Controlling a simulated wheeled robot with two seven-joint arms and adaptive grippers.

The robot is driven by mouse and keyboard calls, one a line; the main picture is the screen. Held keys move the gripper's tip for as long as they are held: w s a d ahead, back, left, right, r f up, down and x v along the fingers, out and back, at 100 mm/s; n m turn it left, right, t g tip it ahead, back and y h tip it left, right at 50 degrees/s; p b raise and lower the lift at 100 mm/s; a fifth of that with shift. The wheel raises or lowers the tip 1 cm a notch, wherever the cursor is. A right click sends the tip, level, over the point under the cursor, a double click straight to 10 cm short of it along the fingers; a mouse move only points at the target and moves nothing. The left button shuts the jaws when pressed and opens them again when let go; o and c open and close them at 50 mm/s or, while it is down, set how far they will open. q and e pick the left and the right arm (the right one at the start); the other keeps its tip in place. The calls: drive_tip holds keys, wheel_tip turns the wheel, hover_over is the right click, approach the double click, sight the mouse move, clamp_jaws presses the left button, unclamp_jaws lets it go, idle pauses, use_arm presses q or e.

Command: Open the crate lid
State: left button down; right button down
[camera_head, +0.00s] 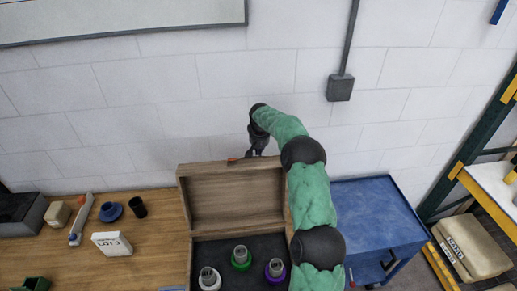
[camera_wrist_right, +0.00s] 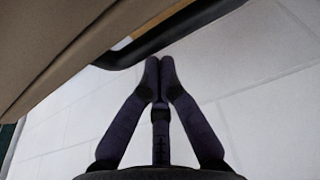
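The wooden crate (camera_head: 190,258) stands on the workbench, and its lid (camera_head: 235,190) is raised, tilted up at the back with its inner side facing me. A small red piece (camera_head: 232,160) sits at the lid's top edge. My right gripper (camera_head: 257,150) is at the lid's top edge, on the wall side. In the right wrist view its fingertips (camera_wrist_right: 159,75) meet with nothing seen between them, close to the brown lid (camera_wrist_right: 70,45) and a dark curved strip. Whether they touch the lid I cannot tell. My left gripper is not in view.
Bottles with white, green (camera_head: 241,258) and purple (camera_head: 275,271) collars stand in the crate. A white box (camera_head: 112,244), a blue round part (camera_head: 110,212) and a black cup (camera_head: 138,207) are on the bench to the left. A blue cart (camera_head: 375,220) stands right, the wall behind.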

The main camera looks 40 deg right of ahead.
drive_tip(key=shift+s+a+r, duration=0.2)
drive_tip(key=shift+s+a, duration=0.05)
drive_tip(key=shift+s, duration=0.15)
